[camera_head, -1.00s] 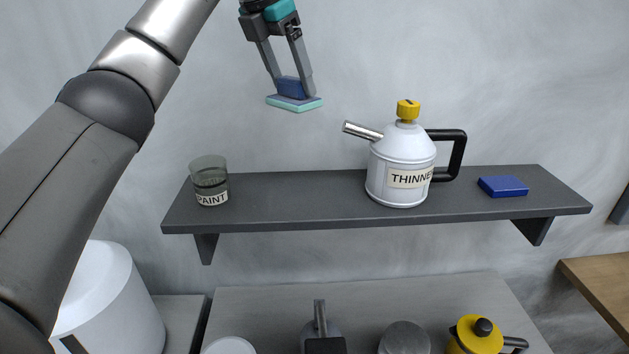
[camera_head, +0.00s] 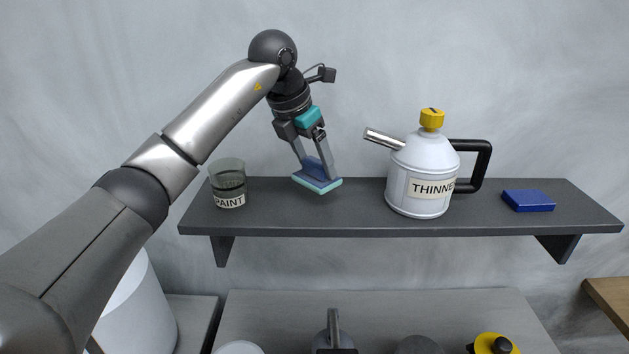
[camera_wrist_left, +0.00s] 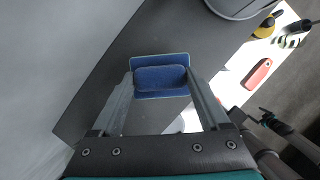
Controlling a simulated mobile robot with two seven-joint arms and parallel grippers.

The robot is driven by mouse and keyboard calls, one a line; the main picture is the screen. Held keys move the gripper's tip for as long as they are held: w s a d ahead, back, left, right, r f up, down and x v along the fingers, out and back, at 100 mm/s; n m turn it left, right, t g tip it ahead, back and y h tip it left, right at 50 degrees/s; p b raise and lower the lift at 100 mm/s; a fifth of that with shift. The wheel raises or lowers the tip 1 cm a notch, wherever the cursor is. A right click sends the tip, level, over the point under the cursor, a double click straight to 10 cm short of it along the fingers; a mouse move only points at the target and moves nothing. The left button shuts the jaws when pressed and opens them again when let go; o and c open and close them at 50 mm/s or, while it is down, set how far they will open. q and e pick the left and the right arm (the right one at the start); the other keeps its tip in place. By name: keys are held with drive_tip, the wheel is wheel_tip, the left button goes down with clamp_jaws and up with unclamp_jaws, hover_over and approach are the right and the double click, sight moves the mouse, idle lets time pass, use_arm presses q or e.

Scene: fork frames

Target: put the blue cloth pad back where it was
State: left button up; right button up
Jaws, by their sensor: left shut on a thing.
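The blue cloth pad (camera_head: 317,184) has a blue raised grip on top and a pale teal edge below. My left gripper (camera_head: 318,168) points down and is shut on its raised grip. The pad appears in front of or over the dark shelf (camera_head: 300,217), between the paint glass and the thinner can. I cannot tell whether it touches the shelf. In the left wrist view the pad (camera_wrist_left: 160,59) sits between the fingers, with the shelf (camera_wrist_left: 112,60) beyond it.
The paint glass (camera_head: 228,182) stands left of the pad. The white thinner can (camera_head: 415,168) stands to the right, its spout (camera_head: 384,138) pointing at my gripper. A flat blue block (camera_head: 527,201) lies near the shelf's right end. A lower surface (camera_head: 270,305) holds several containers.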

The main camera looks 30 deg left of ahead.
sight(311, 174)
use_arm(q)
drive_tip(key=shift+f, duration=2.35)
drive_tip(key=shift+f, duration=0.1)
drive_tip(key=o, duration=1.5)
drive_tip(key=v, duration=1.2)
drive_tip(key=shift+b, duration=0.4)
